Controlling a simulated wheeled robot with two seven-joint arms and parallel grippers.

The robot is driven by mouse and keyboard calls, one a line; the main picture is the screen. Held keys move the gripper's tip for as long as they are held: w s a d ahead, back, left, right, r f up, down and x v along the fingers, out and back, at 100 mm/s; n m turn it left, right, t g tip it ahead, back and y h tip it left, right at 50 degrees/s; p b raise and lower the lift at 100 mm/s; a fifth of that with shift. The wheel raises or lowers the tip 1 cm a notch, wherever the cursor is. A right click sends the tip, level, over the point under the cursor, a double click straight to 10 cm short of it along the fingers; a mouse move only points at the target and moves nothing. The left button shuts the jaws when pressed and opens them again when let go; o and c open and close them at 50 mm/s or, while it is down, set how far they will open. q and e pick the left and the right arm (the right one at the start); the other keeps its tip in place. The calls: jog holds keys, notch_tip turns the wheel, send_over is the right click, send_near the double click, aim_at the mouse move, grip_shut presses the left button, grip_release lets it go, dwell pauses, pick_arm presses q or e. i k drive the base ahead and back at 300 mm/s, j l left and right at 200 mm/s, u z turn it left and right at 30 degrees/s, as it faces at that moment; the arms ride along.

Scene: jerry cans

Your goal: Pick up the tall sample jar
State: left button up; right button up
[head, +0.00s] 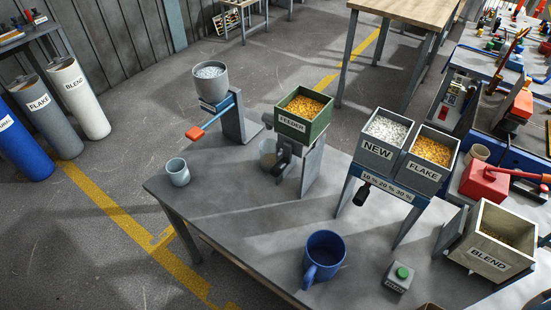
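A light grey cylindrical cup (178,173) stands upright and alone at the left end of the grey table (235,205). Another pale cup or jar (268,156) stands under the green feeder and is partly hidden by its frame. A larger blue mug (325,260) with a handle stands near the table's front. None is labelled as a sample jar, and I cannot tell which one is the tall one. Neither of my grippers is in view.
A grey hopper on a stand with an orange-tipped lever (195,132), the green feeder (304,122), NEW (376,152) and FLAKE (423,171) bins, a BLEND box (488,258) and a green-button box (399,278) stand around. The table's middle is clear.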

aim_at(267, 146)
jog(key=z, duration=0.6)
jog(key=j+z, duration=0.3)
jog(key=z, duration=0.15)
jog(key=k+j+z, duration=0.2)
jog(key=z, duration=0.2)
jog(key=k+j+z, duration=0.15)
jog(key=j+z, duration=0.3)
jog(key=k+j+z, duration=0.2)
jog(key=k+j, duration=0.25)
jog(key=k+j+z, duration=0.15)
jog(key=k+j, duration=0.2)
jog(key=k, duration=0.3)
